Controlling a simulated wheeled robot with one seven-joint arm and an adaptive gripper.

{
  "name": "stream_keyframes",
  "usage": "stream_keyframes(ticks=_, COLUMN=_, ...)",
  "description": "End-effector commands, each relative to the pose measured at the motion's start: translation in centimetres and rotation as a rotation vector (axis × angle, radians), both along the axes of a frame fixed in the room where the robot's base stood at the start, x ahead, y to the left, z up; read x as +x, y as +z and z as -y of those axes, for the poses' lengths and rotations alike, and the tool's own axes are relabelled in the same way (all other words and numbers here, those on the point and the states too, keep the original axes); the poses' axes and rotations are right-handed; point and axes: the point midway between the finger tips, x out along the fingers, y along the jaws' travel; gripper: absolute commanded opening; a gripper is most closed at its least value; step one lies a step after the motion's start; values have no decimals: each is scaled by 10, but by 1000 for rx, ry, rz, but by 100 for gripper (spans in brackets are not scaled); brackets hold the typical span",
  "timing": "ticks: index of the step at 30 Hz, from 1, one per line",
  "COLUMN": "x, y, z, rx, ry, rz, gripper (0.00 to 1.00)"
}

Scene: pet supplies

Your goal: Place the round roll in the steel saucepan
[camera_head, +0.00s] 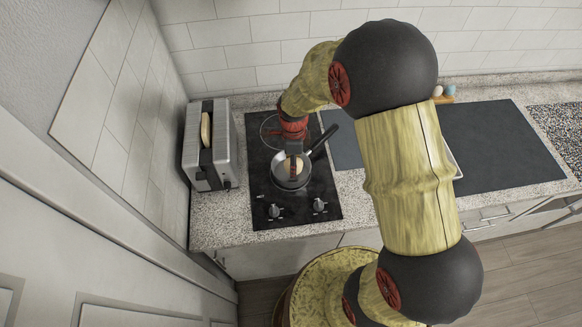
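The steel saucepan (284,182) stands on the front part of the black cooktop, its dark handle pointing up and to the right. A pale, tan rounded thing, seemingly the round roll (299,165), shows at the saucepan, partly hidden by my gripper. My gripper (294,168) points down over the saucepan, with its fingers at the roll. The fingers are too small and too covered to show whether they are open or shut on the roll. I cannot tell whether the roll touches the pan's bottom.
A steel toaster (224,150) with a bread slice (206,130) in its slot stands left of the black cooktop (262,193). Two knobs are at the cooktop's front. An egg-like object (438,91) and a blue one (450,90) sit at the back right. Dark panels cover the counter to the right.

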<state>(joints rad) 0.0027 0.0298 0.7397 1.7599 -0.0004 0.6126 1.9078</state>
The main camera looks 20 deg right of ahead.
Motion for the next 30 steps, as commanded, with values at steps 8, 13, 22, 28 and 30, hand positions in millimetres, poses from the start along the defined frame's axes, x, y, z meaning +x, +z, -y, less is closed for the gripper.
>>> stream_keyframes(ticks=8, x=13, y=-17, z=-2, rx=0, ry=0, rz=-1, gripper=24)
stream_keyframes(ticks=13, x=15, y=-39, z=-2, rx=0, ry=0, rz=-3, gripper=24)
stream_keyframes(ticks=22, x=15, y=-49, z=-2, rx=0, ry=0, rz=0, gripper=24)
stream_keyframes(ticks=28, x=15, y=-53, z=-2, rx=0, ry=0, rz=0, gripper=49)
stream_keyframes(ticks=30, x=15, y=-52, z=-2, rx=0, ry=0, rz=0, gripper=53)
